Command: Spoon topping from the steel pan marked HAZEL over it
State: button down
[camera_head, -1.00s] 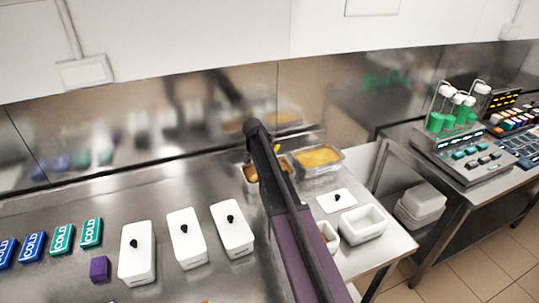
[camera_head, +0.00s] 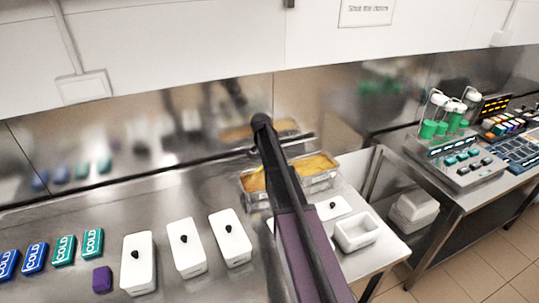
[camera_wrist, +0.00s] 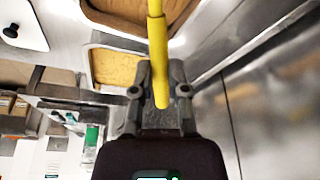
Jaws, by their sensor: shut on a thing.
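My gripper (camera_wrist: 160,85) is shut on a yellow handle (camera_wrist: 157,35) in the wrist view. The handle's far end runs out of the picture, so any spoon bowl is hidden. Two steel pans stand side by side at the back of the counter in the head view, a left pan (camera_head: 256,201) and a right pan (camera_head: 322,183). Both hold orange-brown topping (camera_head: 316,165). Topping in two pans also shows in the wrist view (camera_wrist: 117,68). No HAZEL marking can be read. My arm hides the gripper in the head view; a bit of yellow shows left of it.
A white lid (camera_head: 333,207) and an open white tub (camera_head: 357,243) stand right of my arm. Three lidded white tubs (camera_head: 186,248) and several COLD packs (camera_head: 64,250) stand to the left, with a purple block (camera_head: 102,279). A steel wall (camera_head: 150,150) rises behind the pans.

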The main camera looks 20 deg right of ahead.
jog(key=shift+w+d+r+g+y+p, duration=0.1)
jog(key=shift+w+d+g+y+p, duration=0.3)
jog(key=shift+d+y, duration=0.3)
jog(key=shift+s, duration=0.15)
dwell(0.5)
